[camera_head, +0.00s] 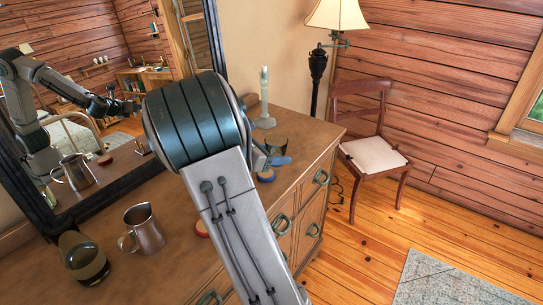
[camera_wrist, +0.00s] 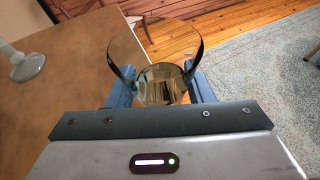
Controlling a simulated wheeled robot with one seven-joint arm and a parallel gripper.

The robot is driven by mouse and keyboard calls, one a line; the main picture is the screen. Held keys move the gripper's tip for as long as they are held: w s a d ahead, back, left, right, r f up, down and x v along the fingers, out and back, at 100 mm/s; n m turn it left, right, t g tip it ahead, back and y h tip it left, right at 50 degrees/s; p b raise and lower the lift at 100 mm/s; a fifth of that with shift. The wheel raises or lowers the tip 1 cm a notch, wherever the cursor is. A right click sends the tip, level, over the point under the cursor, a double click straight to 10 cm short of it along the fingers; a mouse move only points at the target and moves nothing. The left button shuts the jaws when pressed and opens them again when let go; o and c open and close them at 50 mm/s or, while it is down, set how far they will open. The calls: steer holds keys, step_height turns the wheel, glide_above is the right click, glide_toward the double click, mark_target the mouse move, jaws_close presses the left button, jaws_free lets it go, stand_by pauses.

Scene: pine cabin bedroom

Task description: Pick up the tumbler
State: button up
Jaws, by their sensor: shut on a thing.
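A smoky, see-through tumbler (camera_head: 276,144) is near the right end of the dresser top in the head view. In the wrist view the tumbler (camera_wrist: 162,84) stands between the blue fingers of my gripper (camera_wrist: 162,92), one on each side of it. My gripper (camera_head: 277,160) is shut on the tumbler, and my arm partly hides it in the head view. The tumbler appears empty. I cannot tell whether its base touches the dresser top. A second dark glass (camera_head: 86,262) stands at the near left of the dresser.
The wooden dresser (camera_head: 185,270) also bears a metal pitcher (camera_head: 147,232), a pale candlestick (camera_head: 264,121) behind the tumbler and a small orange-red item (camera_head: 202,229). A mirror (camera_head: 45,205) stands along the back. A chair (camera_head: 372,153) and lamp (camera_head: 318,70) are beyond the right end.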

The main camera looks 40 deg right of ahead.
steer(key=shift+s+a+r+b, duration=0.1)
steer(key=shift+s+r, duration=0.35)
steer(key=shift+s, duration=0.3)
steer(key=shift+s+a+r+b, duration=0.1)
steer(key=shift+s+r, duration=0.4)
steer(key=shift+s, duration=0.3)
steer(key=shift+s+a+r+b, duration=0.1)
steer(key=shift+s+r, duration=0.35)
steer(key=shift+s, duration=0.3)
steer(key=shift+s, duration=0.1)
